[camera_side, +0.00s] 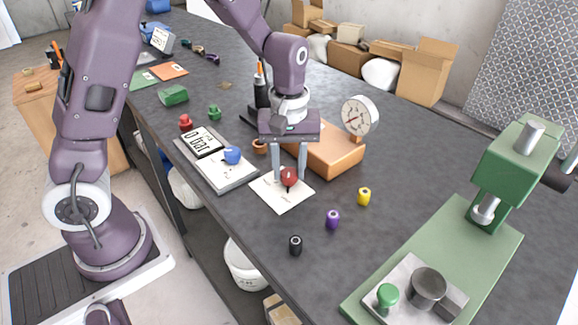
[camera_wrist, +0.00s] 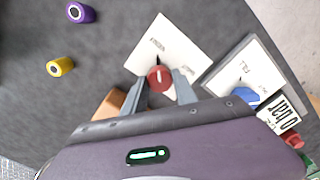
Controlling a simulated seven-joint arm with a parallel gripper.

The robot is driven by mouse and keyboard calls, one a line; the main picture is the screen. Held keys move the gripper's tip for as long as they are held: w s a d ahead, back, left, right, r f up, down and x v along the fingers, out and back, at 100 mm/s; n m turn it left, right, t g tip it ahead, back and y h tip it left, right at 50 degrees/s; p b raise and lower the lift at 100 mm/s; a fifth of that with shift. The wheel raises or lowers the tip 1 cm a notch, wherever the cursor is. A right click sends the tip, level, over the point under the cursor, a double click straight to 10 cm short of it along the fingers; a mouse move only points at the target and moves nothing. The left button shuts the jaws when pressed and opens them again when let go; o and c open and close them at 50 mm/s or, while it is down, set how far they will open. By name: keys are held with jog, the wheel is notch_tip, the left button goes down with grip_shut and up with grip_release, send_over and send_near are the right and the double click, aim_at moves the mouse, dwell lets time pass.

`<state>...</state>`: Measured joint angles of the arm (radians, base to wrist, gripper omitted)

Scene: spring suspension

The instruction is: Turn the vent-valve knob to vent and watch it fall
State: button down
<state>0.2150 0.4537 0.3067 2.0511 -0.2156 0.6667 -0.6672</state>
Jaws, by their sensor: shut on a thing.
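The red knob (camera_side: 289,177) sits on a white plate (camera_side: 282,198) on the dark table. My gripper (camera_side: 294,178) points down over the plate, with a finger on each side of the knob, shut on it. In the wrist view the red knob (camera_wrist: 159,78) shows between the fingertips, with a dark pointer mark and small lettering on the plate (camera_wrist: 176,40). The lettering is too small to read surely. A round gauge (camera_side: 360,117) stands on an orange block (camera_side: 330,152) behind my gripper. A blue knob (camera_side: 232,155) sits on a grey panel beside a "0 bar" sign (camera_side: 203,142).
Yellow (camera_side: 364,196), purple (camera_side: 333,219) and black (camera_side: 295,244) small cylinders stand to the right and front of the plate. A green press (camera_side: 440,255) fills the right side. Red and green small pieces stand behind the grey panel.

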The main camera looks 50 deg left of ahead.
aim_at(289, 172)
jog(key=c, duration=1)
grip_release()
jog(key=shift+r, duration=0.1)
notch_tip(289, 172, up, 6)
jog(key=shift+r, duration=0.45)
